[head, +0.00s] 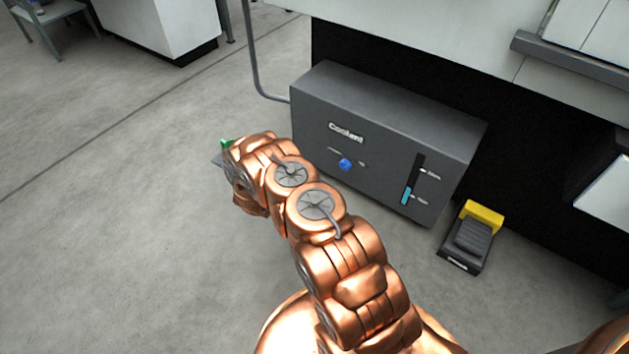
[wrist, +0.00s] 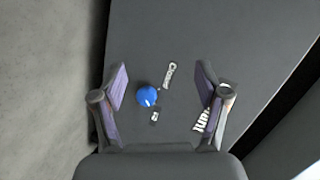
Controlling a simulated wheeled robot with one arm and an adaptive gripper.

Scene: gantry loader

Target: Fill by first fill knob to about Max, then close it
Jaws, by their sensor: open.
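The blue fill knob (head: 345,165) sits on the front of the dark grey coolant box (head: 390,105), below its white label. On the same front, a vertical gauge (head: 411,180) shows cyan fluid low in the column, near the lower mark and well below the upper mark. In the wrist view the blue knob (wrist: 147,96) lies between the two fingers of my gripper (wrist: 160,98), nearer the left one. The gripper is open and empty. My arm reaches toward the box in the head view; the fingers are mostly hidden there.
A black and yellow foot pedal (head: 471,238) stands on the floor right of the box. A grey pipe (head: 253,60) runs down into the box's left side. The floor (head: 110,200) to the left is clear.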

